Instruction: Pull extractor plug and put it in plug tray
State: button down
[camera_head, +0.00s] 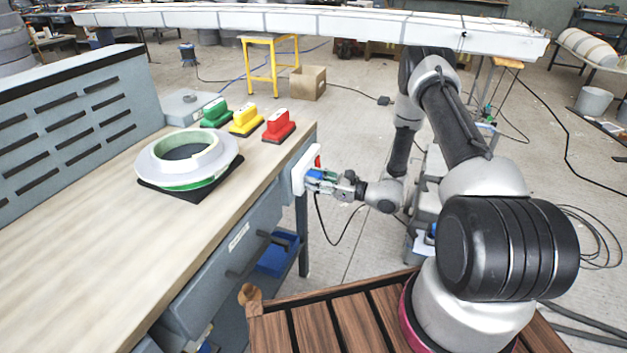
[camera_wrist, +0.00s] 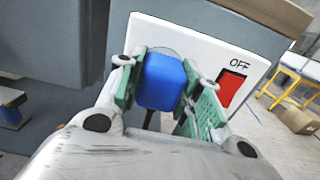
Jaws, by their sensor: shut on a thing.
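The blue extractor plug (camera_wrist: 160,82) is between the green-padded fingers of my gripper (camera_wrist: 165,92), which is shut on it. The plug is at the white socket plate (camera_wrist: 200,48), and a dark cable hangs below it. I cannot tell whether its pins are in the socket. The plate carries a red switch (camera_wrist: 231,88) marked OFF. In the head view, my gripper (camera_head: 322,180) is beside the plate (camera_head: 300,168) at the bench's right end. A blue tray (camera_head: 278,254) sits low under the bench; I cannot tell if it is the plug tray.
The wooden bench (camera_head: 90,240) holds a ring-shaped mould (camera_head: 220,165) and green, yellow and red-topped blocks (camera_head: 279,127). A yellow stool (camera_head: 270,62) and cardboard box (camera_head: 308,82) stand behind. Floor right of the bench end is mostly clear, with cables.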

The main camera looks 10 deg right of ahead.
jog(key=v, duration=0.6)
dwell(1.1)
dwell(0.5)
